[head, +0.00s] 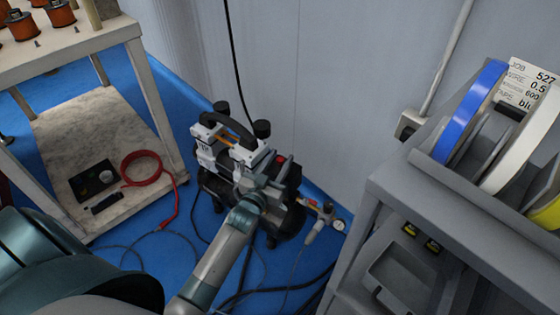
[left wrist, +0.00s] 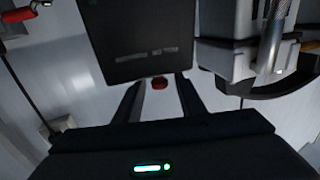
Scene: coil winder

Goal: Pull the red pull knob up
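The red pull knob (head: 281,159) sits on the dark box of a small compressor (head: 226,148) on the blue floor. My right gripper is not in view.
A bench (head: 136,118) with orange coils and a red cable (head: 141,168) stands left. A grey rack (head: 390,192) with wire spools stands right. A pressure gauge (head: 339,225) and hoses lie near the compressor. The wall is close behind it.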

